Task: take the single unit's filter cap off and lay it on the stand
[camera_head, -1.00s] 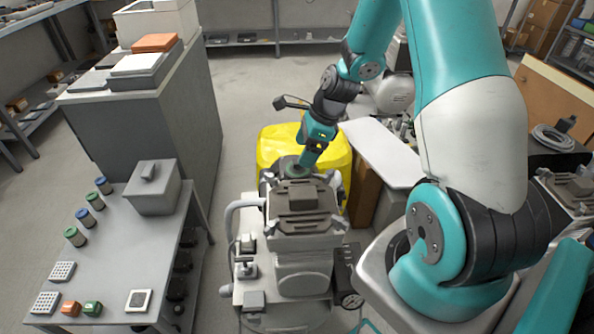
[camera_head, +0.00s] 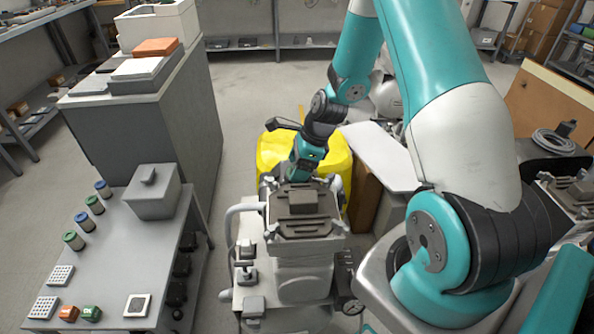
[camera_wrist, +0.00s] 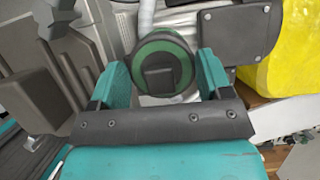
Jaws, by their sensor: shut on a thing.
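The single unit, a grey compressor (camera_head: 304,262) with a ribbed top, stands in the middle of the head view. My gripper (camera_head: 302,176) points down behind its far side, and its fingertips are hidden there. In the wrist view the filter cap (camera_wrist: 160,62) is a round dark disc with a green ring and a square raised knob. My gripper (camera_wrist: 164,76) is shut on the cap, with one teal finger on each side. I cannot tell whether the cap still touches its seat. A low grey table (camera_head: 142,240), perhaps the stand, is at the left.
The table holds several green- and blue-topped cylinders (camera_head: 95,205), a grey box (camera_head: 152,196) and small blocks, with bare room in the middle. A yellow container (camera_head: 340,165) stands close behind the compressor. A grey cabinet (camera_head: 165,120) stands behind the table.

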